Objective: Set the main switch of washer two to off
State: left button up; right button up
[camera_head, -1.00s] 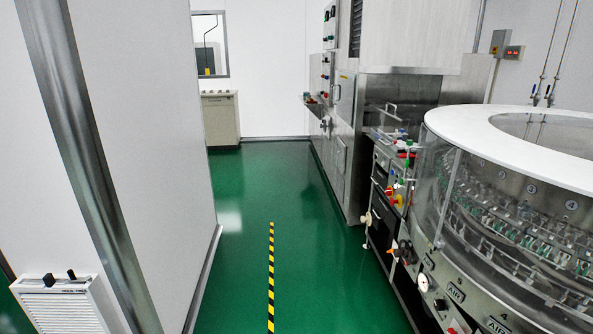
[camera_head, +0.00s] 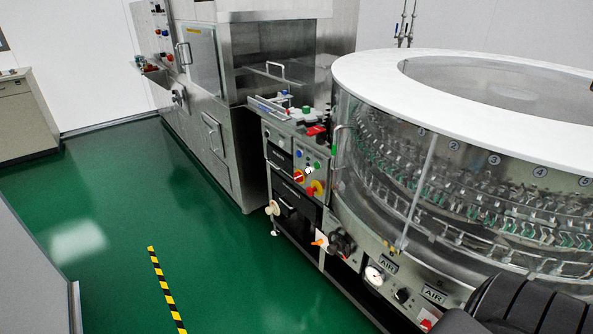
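The rotary washer (camera_head: 470,190) stands at the right, a round machine with a white top ring and a clear wall. Beside it, left of the drum, is a control panel (camera_head: 309,168) on a steel cabinet. The panel carries a red-and-yellow rotary knob (camera_head: 318,187), another red knob (camera_head: 298,176) and green, blue and white buttons. The knob positions and any labels are too small to read. No marking shows which washer is number two. Neither gripper is in view. A dark part of my arm shows at the lower right corner, in front of the washer's base.
Lower fittings include an orange-handled valve (camera_head: 320,242), a pressure gauge (camera_head: 374,274) and a red button (camera_head: 426,324). A tall steel machine (camera_head: 205,100) stands behind the panel. The green floor (camera_head: 130,225) is open at the left, with a yellow-black stripe (camera_head: 165,288).

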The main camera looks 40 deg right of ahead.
aim_at(298, 177)
jog(key=z, duration=0.65)
jog(key=i, duration=0.95)
jog(key=z, duration=1.35)
jog(key=i, duration=0.45)
jog(key=z, duration=0.35)
